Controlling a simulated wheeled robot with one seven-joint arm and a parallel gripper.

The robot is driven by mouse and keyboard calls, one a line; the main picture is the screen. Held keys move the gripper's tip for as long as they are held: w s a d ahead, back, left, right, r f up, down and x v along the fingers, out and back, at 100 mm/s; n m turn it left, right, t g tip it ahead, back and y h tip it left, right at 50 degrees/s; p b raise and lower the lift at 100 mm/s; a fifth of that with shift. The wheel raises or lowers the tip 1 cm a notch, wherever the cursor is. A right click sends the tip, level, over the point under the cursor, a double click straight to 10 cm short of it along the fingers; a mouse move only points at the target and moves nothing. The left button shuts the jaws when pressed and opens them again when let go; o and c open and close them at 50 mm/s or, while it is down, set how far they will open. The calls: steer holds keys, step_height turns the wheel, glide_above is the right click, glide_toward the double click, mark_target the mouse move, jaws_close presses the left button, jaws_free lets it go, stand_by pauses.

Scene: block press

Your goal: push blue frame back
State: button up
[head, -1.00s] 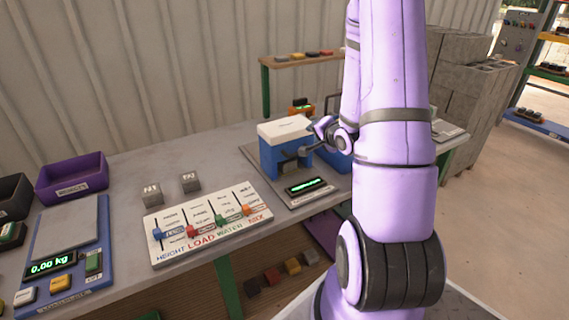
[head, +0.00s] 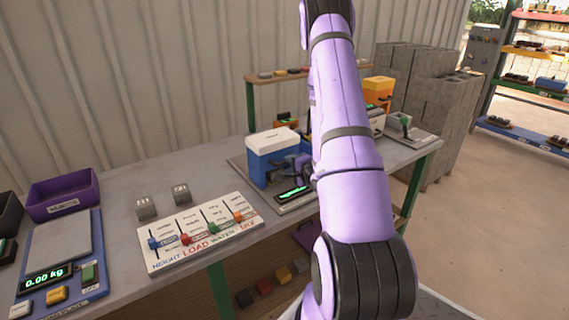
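The blue frame (head: 262,169) stands on a grey base plate on the workbench, under a white top block (head: 272,141). Only its left part shows clearly; its right part is largely behind my purple arm. A small dark shape beside the frame's right side, at the arm's edge, may be part of my gripper. The arm hides the fingers, so I cannot tell if they are open or touching the frame. A green-lit display (head: 294,194) sits on the base plate in front of the frame.
A white slider panel (head: 200,232) lies left of the press, with two grey cubes (head: 146,208) behind it. A scale (head: 62,250) and a purple tray (head: 64,192) are farther left. An orange-topped machine (head: 377,92) stands right of my arm. Grey blocks are stacked behind.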

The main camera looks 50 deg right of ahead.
steer(key=shift+x, duration=2.05)
jaws_close()
